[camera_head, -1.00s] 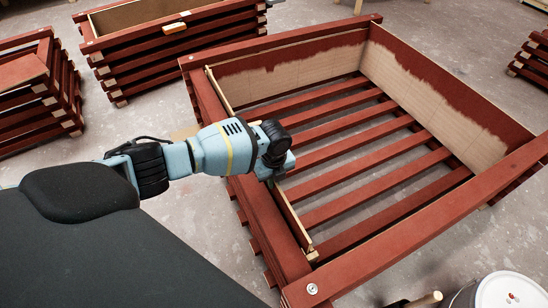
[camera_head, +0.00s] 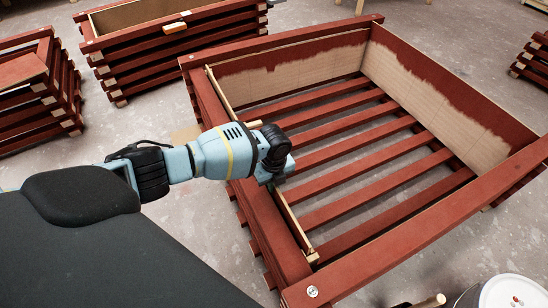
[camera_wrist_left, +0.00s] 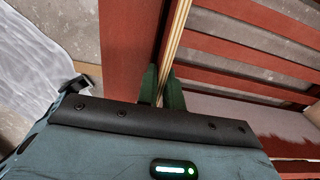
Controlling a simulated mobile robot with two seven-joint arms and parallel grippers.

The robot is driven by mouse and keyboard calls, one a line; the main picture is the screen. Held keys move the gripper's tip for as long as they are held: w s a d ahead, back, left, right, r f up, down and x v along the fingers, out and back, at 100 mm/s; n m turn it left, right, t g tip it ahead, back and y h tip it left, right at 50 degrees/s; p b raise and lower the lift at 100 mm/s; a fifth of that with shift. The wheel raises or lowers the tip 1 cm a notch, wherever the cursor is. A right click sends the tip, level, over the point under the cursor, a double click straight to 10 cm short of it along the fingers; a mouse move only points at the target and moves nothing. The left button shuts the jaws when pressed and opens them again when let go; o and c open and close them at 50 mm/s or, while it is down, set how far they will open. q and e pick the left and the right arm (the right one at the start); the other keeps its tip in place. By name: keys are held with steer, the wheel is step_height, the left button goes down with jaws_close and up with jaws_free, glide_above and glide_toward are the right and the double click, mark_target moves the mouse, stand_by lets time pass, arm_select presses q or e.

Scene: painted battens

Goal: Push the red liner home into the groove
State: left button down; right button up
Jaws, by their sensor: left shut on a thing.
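The red liner (camera_head: 295,226) is a thin panel standing on edge along the left inside of the big red slatted crate (camera_head: 400,250). Its pale layered top edge shows in the left wrist view (camera_wrist_left: 178,30), running beside the red top rail (camera_wrist_left: 126,50). My left gripper (camera_head: 270,184) is over the middle of that side. In the left wrist view its green fingers (camera_wrist_left: 162,88) are shut on the liner, one on each side. The hand hides the liner's middle in the head view. How deep its lower edge sits in the groove is hidden. My right gripper is not in view.
Partly painted panels line the crate's far (camera_head: 290,75) and right (camera_head: 435,100) sides. Red slats (camera_head: 345,150) cross its bottom with gaps between. More red crates stand at the back left (camera_head: 170,40) and left edge (camera_head: 40,95). A white bucket (camera_head: 505,290) is at the bottom right.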

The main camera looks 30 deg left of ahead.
arm_select(q)
steer(key=shift+f+b, duration=0.4)
steer(key=shift+f, duration=0.15)
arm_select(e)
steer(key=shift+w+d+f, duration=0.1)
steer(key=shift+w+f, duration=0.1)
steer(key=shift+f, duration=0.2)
arm_select(q)
steer(key=c, duration=1.5)
jaws_free()
steer(key=shift+f, duration=0.1)
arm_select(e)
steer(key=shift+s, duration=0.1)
